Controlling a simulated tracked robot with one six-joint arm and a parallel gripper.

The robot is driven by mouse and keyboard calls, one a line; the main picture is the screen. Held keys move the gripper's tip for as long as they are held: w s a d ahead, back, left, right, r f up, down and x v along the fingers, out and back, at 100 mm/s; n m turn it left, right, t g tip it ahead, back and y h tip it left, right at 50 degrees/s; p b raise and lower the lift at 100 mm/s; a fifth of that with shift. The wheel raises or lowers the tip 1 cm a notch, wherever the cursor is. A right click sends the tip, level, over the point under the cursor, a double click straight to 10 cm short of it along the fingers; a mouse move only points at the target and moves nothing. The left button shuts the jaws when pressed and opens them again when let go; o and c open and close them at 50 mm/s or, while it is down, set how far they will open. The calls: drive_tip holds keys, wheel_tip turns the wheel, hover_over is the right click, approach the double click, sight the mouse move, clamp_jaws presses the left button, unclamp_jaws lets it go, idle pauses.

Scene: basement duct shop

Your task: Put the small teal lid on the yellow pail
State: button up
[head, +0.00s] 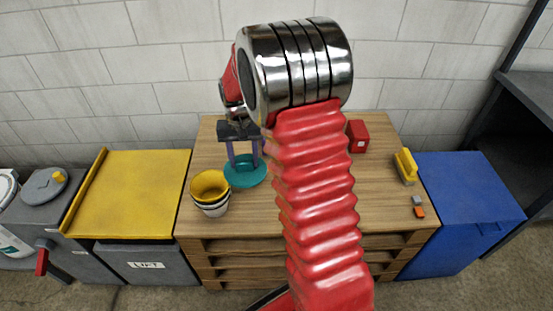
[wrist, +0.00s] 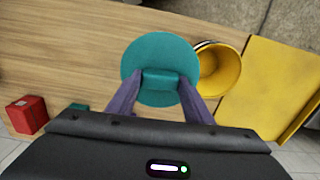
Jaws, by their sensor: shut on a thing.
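The teal lid (head: 246,177) is a round disc with a block-shaped handle, just right of the yellow pail (head: 210,185) in the head view. My gripper (head: 244,161) is shut on the handle, a purple finger on each side. The wrist view shows the lid (wrist: 158,53) between the fingertips of my gripper (wrist: 160,82), its edge overlapping the rim of the pail (wrist: 222,72). The lid looks level; its height above the table is hard to tell. The pail is upright and open, yellow inside, with pale and dark bands outside.
The wooden table (head: 225,220) also bears a red box (head: 358,136), a yellow-handled brush (head: 405,166) and small grey and orange blocks. A yellow-topped bin (head: 135,190) stands left, a blue bin (head: 465,200) right. In the wrist view, a small teal piece (wrist: 79,106) shows behind my gripper.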

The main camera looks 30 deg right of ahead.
drive_tip(key=a+r+n, duration=0.1)
drive_tip(key=a+n, duration=0.1)
drive_tip(key=a, duration=0.4)
drive_tip(key=w+a+r+n, duration=0.1)
drive_tip(key=a+r+n, duration=0.1)
drive_tip(key=a, duration=0.3)
drive_tip(key=shift+a+n, duration=0.35)
drive_tip(key=shift+n, duration=0.45)
